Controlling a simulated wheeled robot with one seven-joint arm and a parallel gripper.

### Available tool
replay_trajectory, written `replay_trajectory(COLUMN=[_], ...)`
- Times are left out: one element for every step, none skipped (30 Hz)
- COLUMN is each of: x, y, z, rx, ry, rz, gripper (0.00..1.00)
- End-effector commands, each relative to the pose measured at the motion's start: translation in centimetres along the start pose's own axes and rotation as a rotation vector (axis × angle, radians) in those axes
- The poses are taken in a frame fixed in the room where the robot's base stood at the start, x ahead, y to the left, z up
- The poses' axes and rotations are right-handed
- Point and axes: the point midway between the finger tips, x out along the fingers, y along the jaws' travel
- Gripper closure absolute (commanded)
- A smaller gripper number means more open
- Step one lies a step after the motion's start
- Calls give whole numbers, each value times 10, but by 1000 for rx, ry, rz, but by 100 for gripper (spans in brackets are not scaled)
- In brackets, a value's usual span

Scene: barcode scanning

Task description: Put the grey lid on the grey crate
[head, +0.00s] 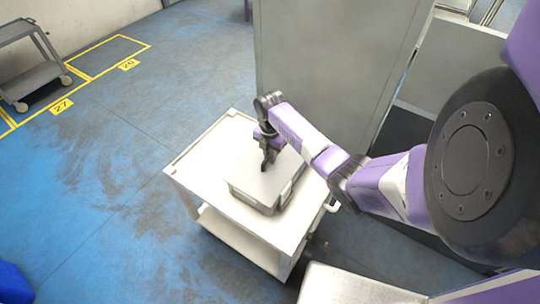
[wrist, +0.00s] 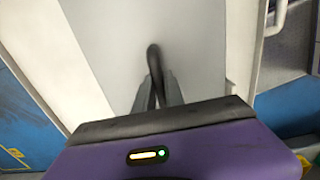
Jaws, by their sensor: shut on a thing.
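The grey lid (head: 257,187) lies over the top of the grey crate (head: 287,198) on a white cart, and looks roughly level. Whether its edges are fully seated is too small to tell. My gripper (head: 265,166) is above the lid, pointing down at its middle. In the wrist view, my gripper (wrist: 157,88) is shut on the lid's dark, curved handle (wrist: 153,56), with the flat grey lid (wrist: 190,40) behind it. The crate's inside is hidden under the lid.
The white cart (head: 206,160) has a bare strip of top left of the crate. A tall grey cabinet (head: 330,70) stands close behind it. A grey trolley (head: 35,65) is far left. The blue floor (head: 110,190) left of the cart is clear.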

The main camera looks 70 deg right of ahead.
Motion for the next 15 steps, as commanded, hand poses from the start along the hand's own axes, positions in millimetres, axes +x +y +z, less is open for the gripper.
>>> replay_trajectory(x=[0, 0, 0, 0, 0, 0, 0, 0, 0, 0, 0, 0, 0, 0, 0], y=[0, 0, 0, 0, 0, 0, 0, 0, 0, 0, 0, 0, 0, 0, 0], z=[0, 0, 0, 0, 0, 0, 0, 0, 0, 0, 0, 0, 0, 0, 0], rx=[0, 0, 0, 0, 0, 0, 0, 0, 0, 1, 1, 1, 1, 1, 1], ry=[0, 0, 0, 0, 0, 0, 0, 0, 0, 0, 0, 0, 0, 0, 0], rz=[0, 0, 0, 0, 0, 0, 0, 0, 0, 0, 0, 0, 0, 0, 0], gripper=[100, 100, 100, 100, 100, 100, 100, 100, 100, 100, 80, 72, 67, 61, 61])
